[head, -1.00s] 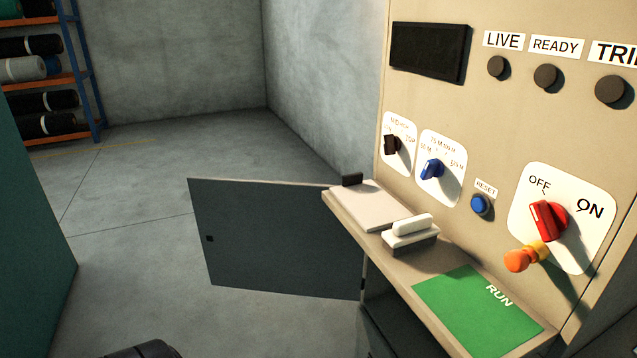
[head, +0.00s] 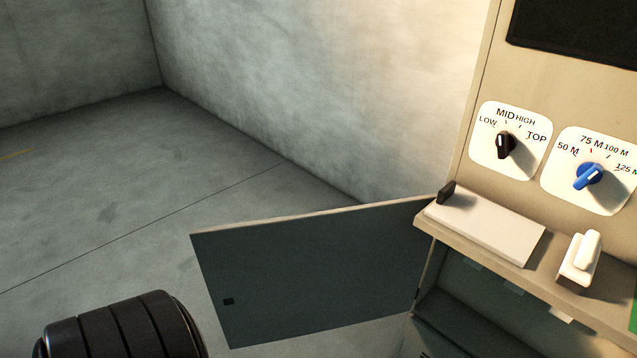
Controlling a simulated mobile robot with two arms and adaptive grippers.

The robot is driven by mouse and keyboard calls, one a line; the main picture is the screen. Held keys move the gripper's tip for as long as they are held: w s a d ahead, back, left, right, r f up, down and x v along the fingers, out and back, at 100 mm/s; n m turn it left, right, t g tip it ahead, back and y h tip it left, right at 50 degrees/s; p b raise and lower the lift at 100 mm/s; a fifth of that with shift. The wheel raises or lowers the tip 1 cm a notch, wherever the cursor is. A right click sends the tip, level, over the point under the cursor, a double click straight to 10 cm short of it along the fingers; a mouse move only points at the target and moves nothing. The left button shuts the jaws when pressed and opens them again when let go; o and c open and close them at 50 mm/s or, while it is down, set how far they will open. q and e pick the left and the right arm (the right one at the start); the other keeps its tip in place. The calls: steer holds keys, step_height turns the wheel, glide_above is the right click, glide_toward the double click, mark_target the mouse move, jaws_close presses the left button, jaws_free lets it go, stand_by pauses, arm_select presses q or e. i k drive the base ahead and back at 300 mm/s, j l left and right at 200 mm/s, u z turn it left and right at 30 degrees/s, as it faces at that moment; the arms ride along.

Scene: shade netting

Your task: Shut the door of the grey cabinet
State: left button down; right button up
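The grey cabinet's door (head: 310,275) is a flat dark grey panel standing wide open. It joins the cabinet at its right edge and sticks out to the left over the floor. A small black latch piece (head: 229,301) sits near its free left edge. The cabinet's opening (head: 470,290) shows below the beige shelf, with a dark interior. A black ribbed rounded part (head: 120,330) at the bottom left looks like part of my arm; it is apart from the door in the picture. Neither gripper's fingers are visible.
Above the opening, a beige control panel (head: 475,185) carries a black knob (head: 505,145) and a blue knob (head: 588,177). A shelf juts out with a white pad (head: 485,232) and a white handle-like piece (head: 580,260). The concrete floor (head: 90,220) left of the door is clear.

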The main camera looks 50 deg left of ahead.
mark_target(267, 281)
steer(key=j+z, duration=0.2)
steer(key=j, duration=0.25)
steer(key=k+j+z, duration=0.15)
steer(key=j, duration=0.3)
steer(key=k+j+z, duration=0.2)
steer(key=j, duration=0.25)
steer(key=j+z, duration=0.2)
steer(key=j, duration=0.25)
steer(key=k+j+z, duration=0.2)
steer(key=j, duration=0.2)
steer(key=k+j+z, duration=0.15)
steer(key=j, duration=0.2)
steer(key=k+j+z, duration=0.2)
steer(key=k+j, duration=0.05)
steer(key=j, duration=0.1)
